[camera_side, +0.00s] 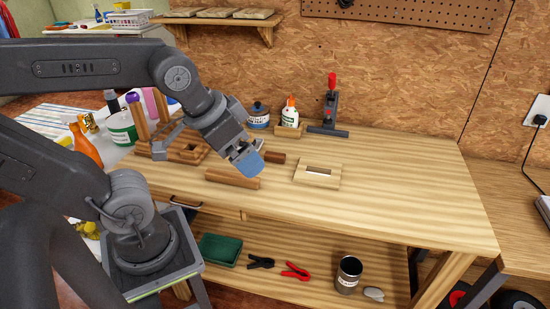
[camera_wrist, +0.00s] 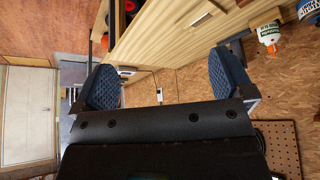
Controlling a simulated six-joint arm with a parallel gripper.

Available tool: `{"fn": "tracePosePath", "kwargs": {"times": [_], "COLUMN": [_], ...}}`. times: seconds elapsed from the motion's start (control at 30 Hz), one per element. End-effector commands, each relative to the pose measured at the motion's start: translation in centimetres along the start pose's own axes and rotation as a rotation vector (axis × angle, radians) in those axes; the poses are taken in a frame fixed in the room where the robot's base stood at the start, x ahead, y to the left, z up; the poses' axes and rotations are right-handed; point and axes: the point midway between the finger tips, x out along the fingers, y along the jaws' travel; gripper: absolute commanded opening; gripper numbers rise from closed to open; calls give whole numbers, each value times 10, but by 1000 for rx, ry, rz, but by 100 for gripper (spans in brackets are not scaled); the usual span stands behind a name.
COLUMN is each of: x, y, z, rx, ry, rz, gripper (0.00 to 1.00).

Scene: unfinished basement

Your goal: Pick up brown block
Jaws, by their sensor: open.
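A long brown wooden block (camera_side: 232,179) lies on the workbench in the side view, just below and left of my gripper. A shorter, darker brown piece (camera_side: 274,157) lies just right of the gripper, partly hidden by it; I cannot tell its full shape. My gripper (camera_side: 246,160) has blue pads and hangs tilted above the bench, apart from the long block as far as I can tell. In the wrist view my gripper (camera_wrist: 166,82) is open, its two blue fingers wide apart with nothing between them.
A pale wooden piece with a slot (camera_side: 317,174) lies right of the gripper. A glue bottle (camera_side: 290,112), a blue-labelled jar (camera_side: 259,115) and a red-topped clamp (camera_side: 330,100) stand at the back. A wooden rack (camera_side: 180,150) stands left. The bench's right part is clear.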

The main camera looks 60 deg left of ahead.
Motion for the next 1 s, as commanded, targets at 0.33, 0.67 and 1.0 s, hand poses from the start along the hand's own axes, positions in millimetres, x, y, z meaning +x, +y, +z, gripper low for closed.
{"fn": "tracePosePath", "kwargs": {"times": [0.33, 0.67, 1.0], "x": [12, 93, 164], "y": [-13, -107, -186], "z": [-18, -87, -100], "rx": [-75, -450, -691], "ry": [-16, -59, -68], "rz": [-42, -237, -340], "gripper": [99, 99, 99]}}
